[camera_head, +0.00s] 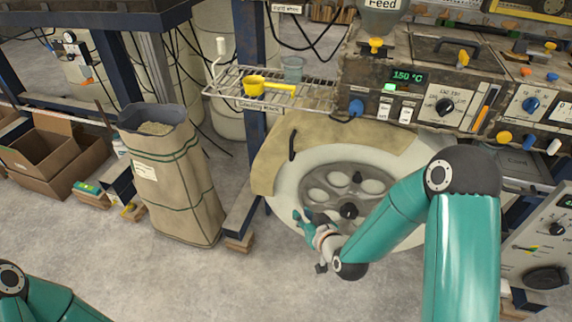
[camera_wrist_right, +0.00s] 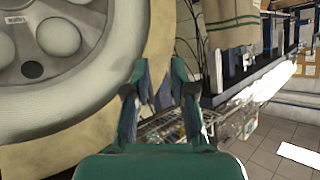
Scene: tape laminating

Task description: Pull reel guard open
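The reel guard (camera_head: 345,140) looks like the tan curved cover along the upper and left rim of a large pale round reel housing (camera_head: 287,190). A dark bar-shaped handle (camera_head: 293,145) stands on its left part. The grey reel (camera_head: 345,190) with round holes shows inside the housing. My right gripper (camera_head: 302,216) is in front of the housing's lower left, below the handle and apart from it. In the right wrist view the fingers (camera_wrist_right: 162,80) are spread and empty, beside the tan rim (camera_wrist_right: 110,75). My left arm shows at the bottom left; its gripper is out of view.
A wire shelf (camera_head: 275,92) with a yellow scoop (camera_head: 268,86) sticks out above the guard. A dark blue post (camera_head: 250,40) and an open sack (camera_head: 170,170) stand to the left. The control panel (camera_head: 430,85) is above right. Floor between sack and housing is mostly clear.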

